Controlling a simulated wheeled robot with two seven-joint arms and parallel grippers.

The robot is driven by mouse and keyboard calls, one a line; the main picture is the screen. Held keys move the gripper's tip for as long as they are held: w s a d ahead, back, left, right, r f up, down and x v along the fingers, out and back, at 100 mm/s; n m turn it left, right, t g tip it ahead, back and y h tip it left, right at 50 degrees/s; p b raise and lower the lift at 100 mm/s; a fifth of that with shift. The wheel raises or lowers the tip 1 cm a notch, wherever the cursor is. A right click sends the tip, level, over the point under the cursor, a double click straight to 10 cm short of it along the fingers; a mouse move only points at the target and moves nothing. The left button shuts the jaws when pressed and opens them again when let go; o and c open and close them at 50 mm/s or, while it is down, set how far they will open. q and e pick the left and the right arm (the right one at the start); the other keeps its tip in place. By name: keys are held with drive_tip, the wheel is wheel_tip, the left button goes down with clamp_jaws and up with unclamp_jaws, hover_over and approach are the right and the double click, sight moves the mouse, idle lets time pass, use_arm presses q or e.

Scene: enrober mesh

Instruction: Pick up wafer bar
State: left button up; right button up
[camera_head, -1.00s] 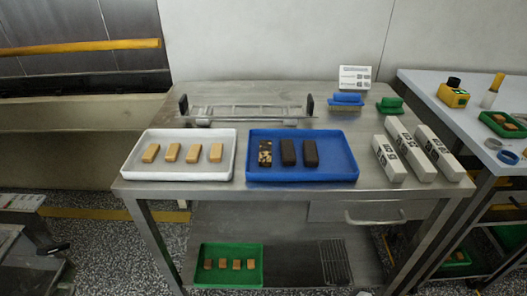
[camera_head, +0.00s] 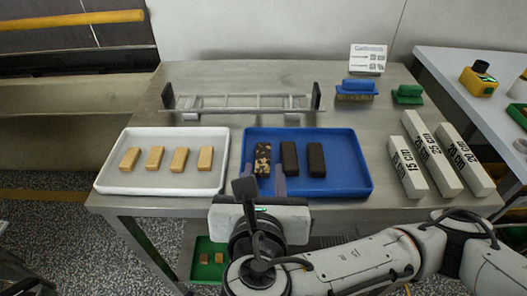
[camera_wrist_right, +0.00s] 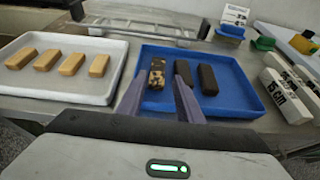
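Several plain tan bars lie in the white tray (camera_head: 108,187); the rightmost tan bar (camera_head: 205,158) also shows in the right wrist view (camera_wrist_right: 99,66). The blue tray (camera_head: 345,187) holds a speckled bar (camera_head: 262,157) and two dark brown bars (camera_head: 290,158). Which bar is the wafer bar is not labelled. My right gripper (camera_head: 264,176) is open at the near side of the blue tray. In the right wrist view, its fingers (camera_wrist_right: 160,80) appear either side of the speckled bar (camera_wrist_right: 157,74), without visible contact. My left gripper is out of view.
A metal rack (camera_head: 240,104) stands behind the trays. White length blocks (camera_head: 408,167) lie to the right. A blue brush (camera_head: 356,89), a green brush (camera_head: 407,94) and a sign (camera_head: 368,57) are at the back. A green tray (camera_head: 208,260) is below the table.

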sight(263, 150)
drive_tip(key=x, duration=0.9)
drive_tip(key=shift+a+r, duration=0.1)
drive_tip(key=shift+r, duration=0.05)
drive_tip(key=shift+c, duration=0.5)
drive_tip(key=c, duration=0.5)
